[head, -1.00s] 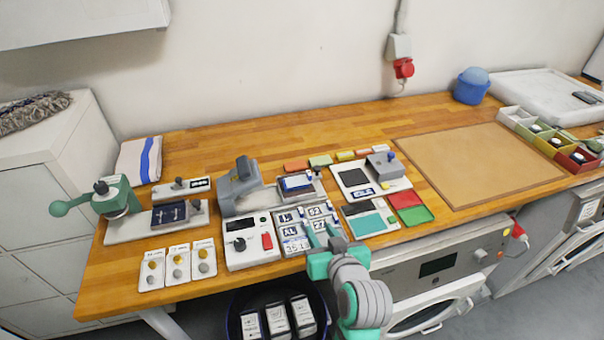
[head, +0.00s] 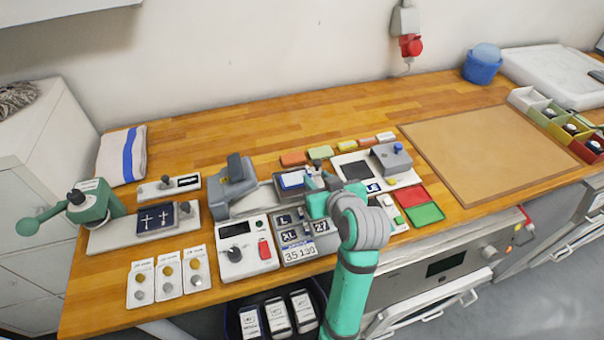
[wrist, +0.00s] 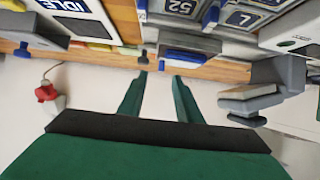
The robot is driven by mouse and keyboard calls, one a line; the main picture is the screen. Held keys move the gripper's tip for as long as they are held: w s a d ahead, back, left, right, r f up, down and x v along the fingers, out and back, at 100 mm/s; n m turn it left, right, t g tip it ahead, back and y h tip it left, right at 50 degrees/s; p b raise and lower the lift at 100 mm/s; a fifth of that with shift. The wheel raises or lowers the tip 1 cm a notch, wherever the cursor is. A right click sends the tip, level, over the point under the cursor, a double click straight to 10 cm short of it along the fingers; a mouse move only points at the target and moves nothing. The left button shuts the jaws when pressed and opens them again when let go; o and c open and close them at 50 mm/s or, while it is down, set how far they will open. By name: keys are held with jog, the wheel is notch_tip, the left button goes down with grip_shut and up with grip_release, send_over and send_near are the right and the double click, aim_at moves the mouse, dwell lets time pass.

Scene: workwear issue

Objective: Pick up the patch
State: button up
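Several dark patches with white letters and numbers, among them L, XL and 27, lie in a grey tray (head: 281,258) near the bench's front edge. Which one is the task's patch I cannot tell. An L patch (head: 284,219) shows at the tray's back left. My gripper (head: 314,183) is behind the tray, beside a blue-edged white block (head: 292,180); my arm hides the tray's right side. In the wrist view, my gripper's green fingers (wrist: 160,76) are apart with nothing between them.
A white control box (head: 240,255) stands left of the tray and a grey press (head: 234,187) behind it. A panel reading IDLE lies to the right, with red and green trays (head: 424,213). A brown mat (head: 485,150) at right is clear.

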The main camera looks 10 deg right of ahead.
aim_at(309, 171)
jog(key=shift+x, duration=2.95)
jog(key=shift+a+r, duration=0.1)
grip_shut()
